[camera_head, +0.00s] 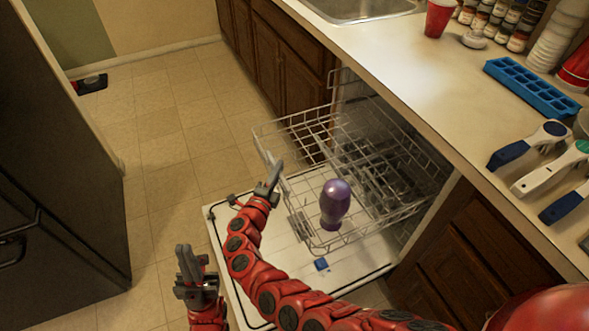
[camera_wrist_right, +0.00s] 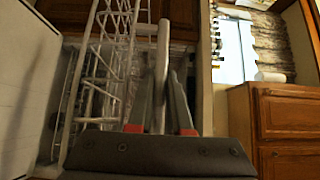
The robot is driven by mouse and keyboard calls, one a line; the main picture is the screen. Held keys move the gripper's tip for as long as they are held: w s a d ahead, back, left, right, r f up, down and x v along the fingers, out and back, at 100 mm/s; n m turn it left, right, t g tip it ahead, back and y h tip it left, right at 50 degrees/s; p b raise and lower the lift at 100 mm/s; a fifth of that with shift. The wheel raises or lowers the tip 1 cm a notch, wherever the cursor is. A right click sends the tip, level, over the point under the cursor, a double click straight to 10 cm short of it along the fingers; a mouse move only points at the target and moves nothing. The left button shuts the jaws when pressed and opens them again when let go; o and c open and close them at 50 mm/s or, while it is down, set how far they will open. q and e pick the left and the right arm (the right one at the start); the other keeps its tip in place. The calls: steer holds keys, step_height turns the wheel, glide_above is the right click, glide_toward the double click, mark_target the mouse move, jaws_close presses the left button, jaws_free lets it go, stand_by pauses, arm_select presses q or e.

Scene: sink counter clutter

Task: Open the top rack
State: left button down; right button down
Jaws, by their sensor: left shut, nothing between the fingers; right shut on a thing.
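The white wire top rack (camera_head: 290,122) is pulled well out of the dishwasher, over its lowered door (camera_head: 285,262). My right gripper (camera_head: 272,176) is at the rack's outer front edge in the head view. In the right wrist view, my right gripper (camera_wrist_right: 162,95) is shut around a pale bar of the rack (camera_wrist_right: 163,50), with the wire side of the rack to the left. My left gripper (camera_head: 190,262) is shut and empty, lower left of the door and apart from the rack.
A purple rounded object (camera_head: 335,200) stands among the wires; which level holds it is unclear. A small blue item (camera_head: 321,264) lies on the door. The counter (camera_head: 400,62) holds a red cup (camera_head: 439,18) and blue tray (camera_head: 532,88).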

steer(key=shift+s+a, duration=0.2)
steer(key=shift+a, duration=0.3)
steer(key=shift+s+a, duration=0.15)
steer(key=shift+a, duration=0.3)
steer(key=c, duration=1.3)
jaws_free()
steer(key=shift+a, duration=0.1)
steer(key=shift+o, duration=0.9)
